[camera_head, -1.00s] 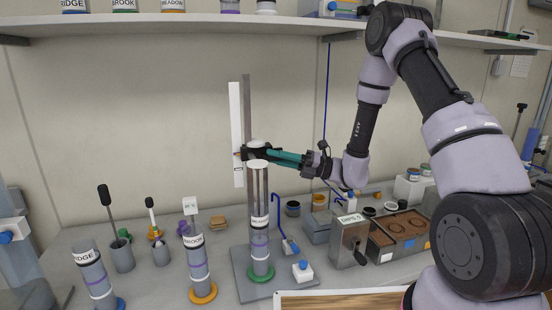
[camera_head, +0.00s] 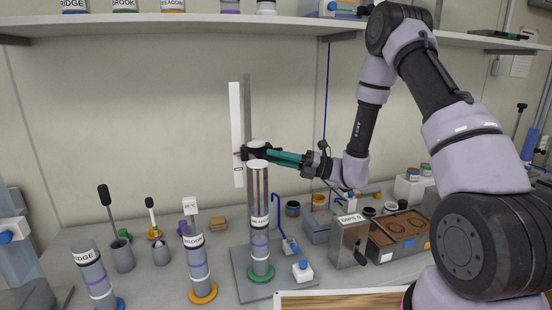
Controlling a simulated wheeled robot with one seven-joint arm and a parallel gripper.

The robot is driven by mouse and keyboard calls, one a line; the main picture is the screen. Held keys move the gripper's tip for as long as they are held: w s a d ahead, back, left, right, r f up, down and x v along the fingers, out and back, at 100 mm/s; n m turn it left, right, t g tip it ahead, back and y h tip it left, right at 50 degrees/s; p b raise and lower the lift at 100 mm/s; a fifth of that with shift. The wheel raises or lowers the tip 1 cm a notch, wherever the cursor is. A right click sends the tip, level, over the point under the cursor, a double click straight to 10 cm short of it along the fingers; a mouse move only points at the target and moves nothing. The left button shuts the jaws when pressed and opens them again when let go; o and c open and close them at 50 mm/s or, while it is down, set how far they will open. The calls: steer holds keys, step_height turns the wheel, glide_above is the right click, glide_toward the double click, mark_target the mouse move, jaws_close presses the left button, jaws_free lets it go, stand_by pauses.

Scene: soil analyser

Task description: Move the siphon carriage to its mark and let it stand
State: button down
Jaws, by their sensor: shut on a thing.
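My gripper (camera_head: 257,153) is shut on the siphon carriage (camera_head: 246,151), mostly hidden by the black fingers. The carriage sits on the upright grey rail (camera_head: 247,95). A tall white scale strip (camera_head: 237,120) stands just left of the rail; its markings are too small to read.
Labelled cylinders (camera_head: 196,262) and (camera_head: 92,270) marked RIDGE stand at the left. A blue hooked tube (camera_head: 276,215) and a white block with a blue knob (camera_head: 303,271) are right of the cylinder. A grey metal box (camera_head: 350,238) and soil tray (camera_head: 400,228) stand farther right. A shelf (camera_head: 180,28) runs above.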

steer(key=shift+r, duration=0.15)
step_height(320, 180, up, 17)
stand_by(0.4)
steer(key=shift+w, duration=0.1)
steer(key=c, duration=0.7)
jaws_free()
steer(key=shift+c, duration=0.2)
steer(key=shift+d, duration=0.1)
steer(key=v, duration=1)
steer(key=shift+d, duration=0.3)
